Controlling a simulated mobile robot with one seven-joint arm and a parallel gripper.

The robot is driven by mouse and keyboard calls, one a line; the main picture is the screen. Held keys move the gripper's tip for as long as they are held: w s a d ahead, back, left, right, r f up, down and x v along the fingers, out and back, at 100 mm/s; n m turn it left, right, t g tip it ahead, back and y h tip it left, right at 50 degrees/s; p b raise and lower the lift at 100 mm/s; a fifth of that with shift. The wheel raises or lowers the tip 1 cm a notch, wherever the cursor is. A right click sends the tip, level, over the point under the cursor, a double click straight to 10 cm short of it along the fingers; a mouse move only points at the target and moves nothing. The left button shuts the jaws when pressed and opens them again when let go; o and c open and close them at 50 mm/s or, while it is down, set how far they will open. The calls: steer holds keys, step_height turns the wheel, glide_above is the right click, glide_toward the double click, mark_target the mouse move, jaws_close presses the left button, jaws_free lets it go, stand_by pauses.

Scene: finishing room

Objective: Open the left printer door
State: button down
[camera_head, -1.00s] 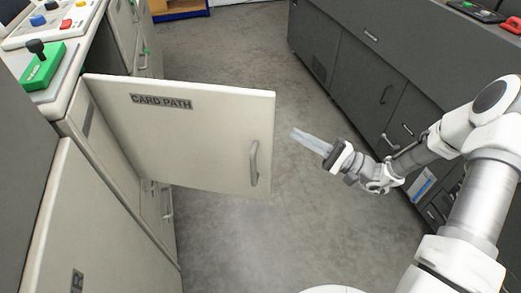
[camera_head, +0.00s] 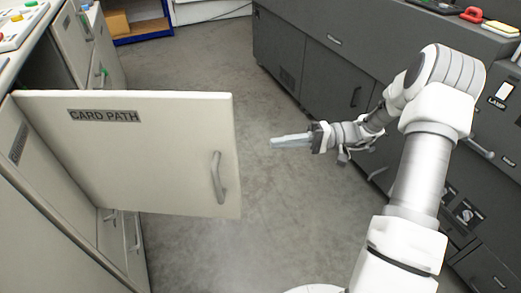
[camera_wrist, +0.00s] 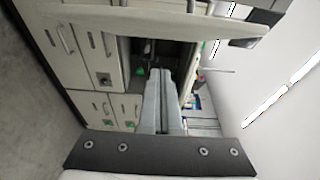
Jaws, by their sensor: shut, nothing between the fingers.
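The printer door (camera_head: 140,165), a cream panel labelled "CARD PATH", stands swung out from the cream cabinet on the left in the head view. Its grey bar handle (camera_head: 217,178) is near its free edge. My gripper (camera_head: 274,143) is shut and empty, to the right of the door's free edge and apart from it, with its fingers pointing left. In the wrist view my gripper's fingers (camera_wrist: 163,75) lie together, and a cream panel with a grey handle crosses the top. I cannot tell for sure that this panel is the same door.
Dark grey cabinets (camera_head: 315,75) with handles line the right side. A blue-framed shelf (camera_head: 150,32) stands at the back. Cream drawers (camera_wrist: 60,75) show in the wrist view.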

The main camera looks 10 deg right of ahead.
steer(key=s+a+b, duration=0.2)
steer(key=s+a, duration=0.2)
steer(key=a, duration=0.5)
steer(key=shift+a+b, duration=0.35)
steer(key=shift+a, duration=0.05)
steer(key=shift+s, duration=0.15)
